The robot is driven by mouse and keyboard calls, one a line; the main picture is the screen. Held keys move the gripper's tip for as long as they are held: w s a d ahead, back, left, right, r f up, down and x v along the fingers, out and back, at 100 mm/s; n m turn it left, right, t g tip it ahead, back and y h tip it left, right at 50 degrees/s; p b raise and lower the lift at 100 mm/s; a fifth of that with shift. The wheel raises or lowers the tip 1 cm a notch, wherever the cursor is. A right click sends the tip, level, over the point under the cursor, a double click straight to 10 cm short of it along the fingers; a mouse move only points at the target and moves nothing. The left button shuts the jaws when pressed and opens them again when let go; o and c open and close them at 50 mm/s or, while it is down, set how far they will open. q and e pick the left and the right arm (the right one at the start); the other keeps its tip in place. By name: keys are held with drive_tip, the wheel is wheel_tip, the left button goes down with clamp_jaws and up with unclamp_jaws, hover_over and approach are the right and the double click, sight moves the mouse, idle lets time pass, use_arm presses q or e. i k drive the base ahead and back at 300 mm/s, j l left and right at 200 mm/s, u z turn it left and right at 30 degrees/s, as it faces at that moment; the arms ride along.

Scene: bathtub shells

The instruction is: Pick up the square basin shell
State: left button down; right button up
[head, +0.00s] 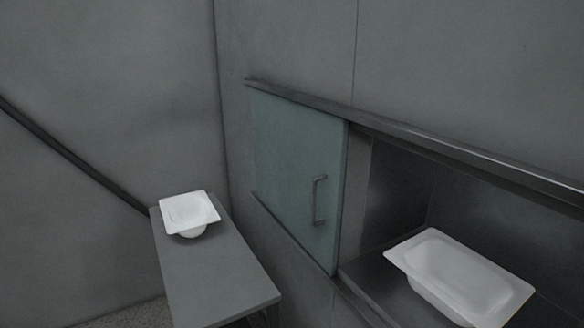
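A white square basin shell (189,212) with a rounded bowl under its flat rim sits near the far end of a narrow grey table (218,272). A second white shell (460,277), longer and rectangular, rests in an open recess in the wall at the right. Neither of my grippers is in the head view.
A greenish sliding door (299,178) with a vertical handle (319,200) covers the left part of the recess, under a long rail (420,139). A dark rail (75,158) runs along the left wall. The near part of the table is bare.

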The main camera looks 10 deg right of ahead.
sight(470, 290)
drive_tip(key=z, duration=1.4)
